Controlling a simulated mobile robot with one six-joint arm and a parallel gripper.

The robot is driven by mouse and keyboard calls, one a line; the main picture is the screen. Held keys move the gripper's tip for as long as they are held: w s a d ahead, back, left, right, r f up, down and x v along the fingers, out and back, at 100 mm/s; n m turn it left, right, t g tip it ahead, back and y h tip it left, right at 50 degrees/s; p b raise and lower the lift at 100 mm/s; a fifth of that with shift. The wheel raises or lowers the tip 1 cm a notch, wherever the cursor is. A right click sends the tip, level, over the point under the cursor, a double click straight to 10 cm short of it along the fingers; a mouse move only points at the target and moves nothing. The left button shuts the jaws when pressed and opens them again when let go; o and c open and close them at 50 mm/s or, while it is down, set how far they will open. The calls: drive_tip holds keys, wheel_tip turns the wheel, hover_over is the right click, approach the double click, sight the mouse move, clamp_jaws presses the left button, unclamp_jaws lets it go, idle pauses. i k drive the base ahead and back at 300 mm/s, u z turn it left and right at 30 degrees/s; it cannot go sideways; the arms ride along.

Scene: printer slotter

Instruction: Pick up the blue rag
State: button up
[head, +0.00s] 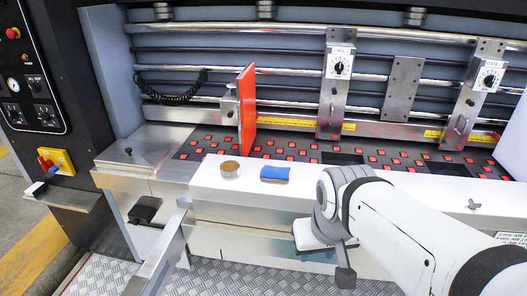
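The blue rag (274,173) is a small blue block-like bundle with a brownish front edge. It lies on the white ledge at the front of the machine, left of my arm. My gripper (345,278) shows only in part below my wrist, in front of the ledge and to the lower right of the rag. It is apart from the rag, and its fingers are too hidden to tell whether they are open or shut.
A round tan-topped tin (230,169) stands just left of the rag on the white ledge (420,190). An upright orange panel (247,108) rises behind them. A metal rail (160,255) slants at the front left. The ledge's right part is mostly clear, with a small metal knob (473,205).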

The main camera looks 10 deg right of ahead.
sight(278, 175)
drive_tip(key=i, duration=0.95)
drive_tip(key=u, duration=0.05)
